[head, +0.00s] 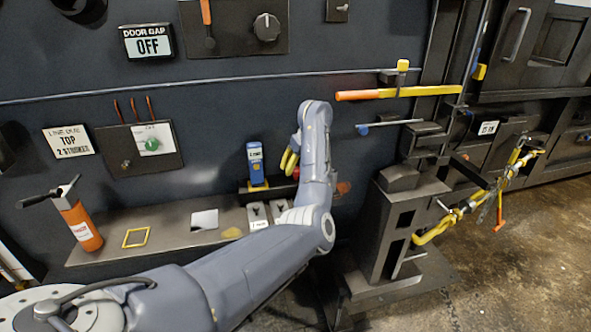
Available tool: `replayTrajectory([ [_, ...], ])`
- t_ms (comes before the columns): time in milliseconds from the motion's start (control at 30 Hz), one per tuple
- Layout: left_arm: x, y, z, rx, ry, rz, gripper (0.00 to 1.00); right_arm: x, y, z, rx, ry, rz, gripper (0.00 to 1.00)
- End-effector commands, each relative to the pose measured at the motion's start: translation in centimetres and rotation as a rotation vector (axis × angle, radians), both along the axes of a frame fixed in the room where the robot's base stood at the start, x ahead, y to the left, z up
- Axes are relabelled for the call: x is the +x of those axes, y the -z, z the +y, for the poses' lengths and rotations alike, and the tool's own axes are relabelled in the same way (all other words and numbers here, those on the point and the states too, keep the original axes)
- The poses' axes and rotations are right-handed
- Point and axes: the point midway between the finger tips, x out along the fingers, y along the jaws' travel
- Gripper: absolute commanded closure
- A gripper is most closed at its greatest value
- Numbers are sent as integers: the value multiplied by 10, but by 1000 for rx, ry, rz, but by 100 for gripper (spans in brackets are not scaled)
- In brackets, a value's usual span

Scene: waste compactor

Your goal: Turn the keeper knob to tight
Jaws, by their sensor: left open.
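My left arm reaches in from the bottom left, and its wrist stands upright in front of the dark machine wall. My left gripper (290,161) shows yellow fingers pointing left and is open, with nothing seen between them. I cannot tell for sure which knob is the keeper knob. A round dark knob (266,27) with a white pointer mark sits on the upper panel. A small green knob (152,144) sits on a white plate at the left. A red part (296,173) shows partly beside my wrist, which hides much of it. My right gripper is not in view.
A shelf (172,238) holds an orange bottle-shaped tool (80,225) and a blue device (256,163) close to my fingers. A yellow-orange bar (400,92) sticks out at the right. Yellow binder hardware (470,205) hangs further right. The floor at right is clear.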

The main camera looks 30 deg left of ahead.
Motion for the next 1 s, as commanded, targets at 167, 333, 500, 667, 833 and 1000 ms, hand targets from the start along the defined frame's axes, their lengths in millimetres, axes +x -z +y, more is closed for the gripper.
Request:
replayTrajectory([
  [167,2,14,6,0,0,1,41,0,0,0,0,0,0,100],
  [333,3,19,7,0,0,1,41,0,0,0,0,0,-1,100],
  [500,3,20,8,0,0,0,41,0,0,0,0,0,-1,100],
  [667,3,20,8,0,0,0,40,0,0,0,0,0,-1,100],
  [833,3,20,8,0,0,0,60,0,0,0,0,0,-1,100],
  [1000,3,20,8,0,0,0,80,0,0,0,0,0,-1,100],
])
